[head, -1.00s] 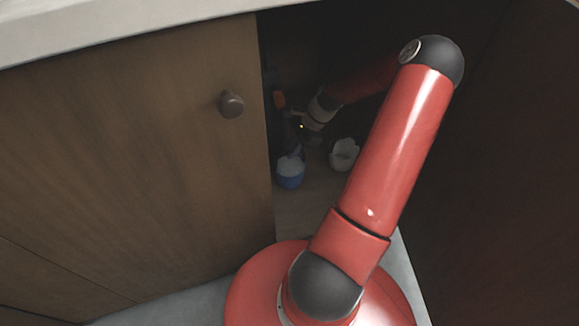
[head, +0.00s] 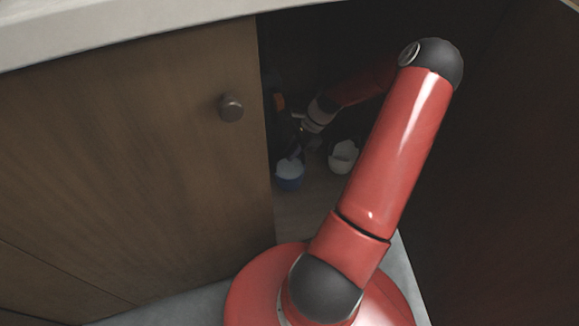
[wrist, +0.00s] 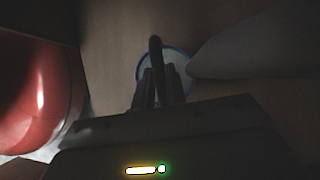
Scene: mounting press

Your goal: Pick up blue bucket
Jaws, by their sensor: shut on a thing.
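The blue bucket (head: 289,183) stands on the cabinet floor in the head view, with a pale interior. In the wrist view its thin blue rim (wrist: 180,51) shows as a ring beyond my fingers, and a dark bar, apparently its handle (wrist: 155,45), runs up between them. My gripper (wrist: 153,80) is shut on the bucket, seemingly at that handle. In the head view my gripper (head: 296,153) is dark and partly lost in shadow just above the bucket.
A white bucket-like container (head: 343,158) stands right of the blue bucket. An orange-topped item (head: 279,101) is behind it in shadow. The wooden cabinet door (head: 140,170) with a round knob (head: 231,107) is close on the left. A dark wall bounds the right.

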